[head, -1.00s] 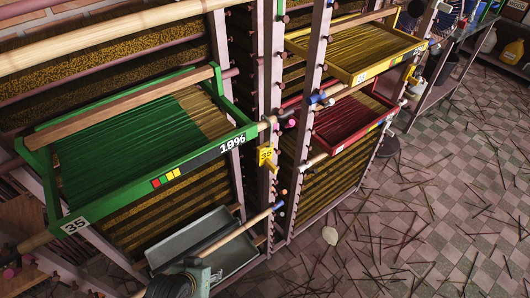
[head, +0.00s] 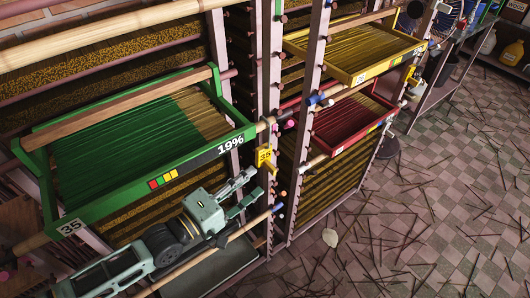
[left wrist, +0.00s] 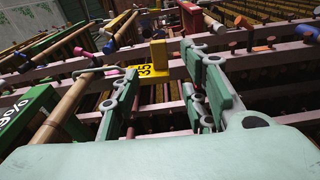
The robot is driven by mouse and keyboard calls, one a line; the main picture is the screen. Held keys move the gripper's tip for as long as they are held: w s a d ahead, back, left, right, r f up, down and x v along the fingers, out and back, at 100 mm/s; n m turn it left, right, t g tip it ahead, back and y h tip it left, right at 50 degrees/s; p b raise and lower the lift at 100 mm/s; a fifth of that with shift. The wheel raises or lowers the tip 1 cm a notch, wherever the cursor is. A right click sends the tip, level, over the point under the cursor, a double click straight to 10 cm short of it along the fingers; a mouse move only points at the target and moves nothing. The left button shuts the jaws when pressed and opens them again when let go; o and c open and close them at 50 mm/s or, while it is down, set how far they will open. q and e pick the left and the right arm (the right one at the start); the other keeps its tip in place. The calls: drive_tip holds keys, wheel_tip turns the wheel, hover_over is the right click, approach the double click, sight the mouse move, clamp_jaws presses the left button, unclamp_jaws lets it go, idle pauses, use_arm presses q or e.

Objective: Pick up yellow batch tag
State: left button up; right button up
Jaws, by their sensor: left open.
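The yellow batch tag (head: 264,156), marked 35, hangs at the upright rack post beside the right end of the green tray. It also shows in the left wrist view (left wrist: 159,57), ahead of my fingers and roughly between their tips. My left gripper (head: 257,182) is open and empty, just below and slightly left of the tag in the head view. Its fingers point toward the post. I see no clear contact between fingers and tag. My right gripper is not in view.
The green tray (head: 110,207) marked 19% sits above my left arm. A wooden rod (head: 235,233) and a grey trough (head: 215,275) lie below it. Pegs stick out from the rack posts. Yellow (head: 365,78) and red (head: 350,146) trays are farther right. Sticks litter the floor.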

sight(267, 167)
use_arm(q)
drive_tip(key=p+x, duration=0.1)
drive_tip(key=x, duration=0.5)
drive_tip(key=shift+s, duration=0.1)
clamp_jaws()
